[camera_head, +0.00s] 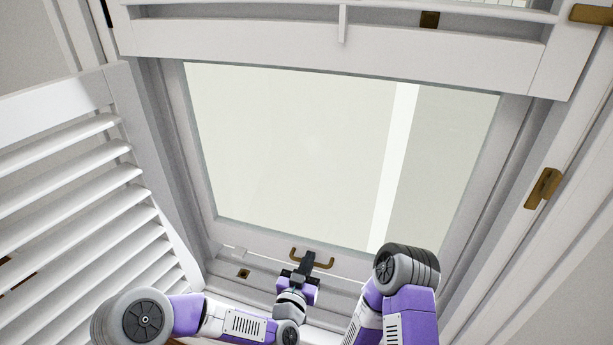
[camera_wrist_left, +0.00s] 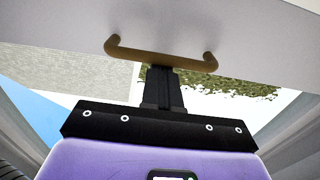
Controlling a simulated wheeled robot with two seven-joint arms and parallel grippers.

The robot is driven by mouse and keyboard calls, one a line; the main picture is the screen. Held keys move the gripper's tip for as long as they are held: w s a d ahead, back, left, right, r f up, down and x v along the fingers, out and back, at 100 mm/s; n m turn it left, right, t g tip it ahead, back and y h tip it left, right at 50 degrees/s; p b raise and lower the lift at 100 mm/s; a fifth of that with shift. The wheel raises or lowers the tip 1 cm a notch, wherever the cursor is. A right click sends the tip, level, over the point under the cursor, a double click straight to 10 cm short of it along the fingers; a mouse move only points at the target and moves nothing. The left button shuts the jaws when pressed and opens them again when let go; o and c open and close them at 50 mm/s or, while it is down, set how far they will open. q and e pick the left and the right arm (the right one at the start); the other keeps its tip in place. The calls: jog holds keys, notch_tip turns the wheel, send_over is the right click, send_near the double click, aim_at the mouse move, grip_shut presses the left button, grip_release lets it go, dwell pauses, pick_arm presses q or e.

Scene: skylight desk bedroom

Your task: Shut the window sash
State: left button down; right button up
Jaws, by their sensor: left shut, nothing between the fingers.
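The window sash (camera_head: 365,266) is a pale framed pane with a brass bar handle (camera_head: 325,264) on its lower rail. In the left wrist view the sash rail (camera_wrist_left: 240,25) crosses the top, with the handle (camera_wrist_left: 160,53) hanging from it. Outdoor ground and greenery show below the rail, so the sash stands open. My left gripper (camera_head: 308,258) is shut and empty, its fingertips (camera_wrist_left: 160,72) at the middle of the handle. I cannot tell whether they touch it. My right arm shows at the lower right, but its gripper is out of view.
A white louvred shutter (camera_head: 75,190) stands open on the left. A white rail (camera_head: 340,40) with a brass fitting crosses the top. A brass catch (camera_head: 543,188) sits on the right frame, and a small brass plate (camera_head: 244,273) is at lower left.

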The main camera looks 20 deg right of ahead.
pick_arm(q)
jog(key=shift+f, duration=1.7)
jog(key=shift+f, duration=3.15)
jog(key=shift+r, duration=0.75)
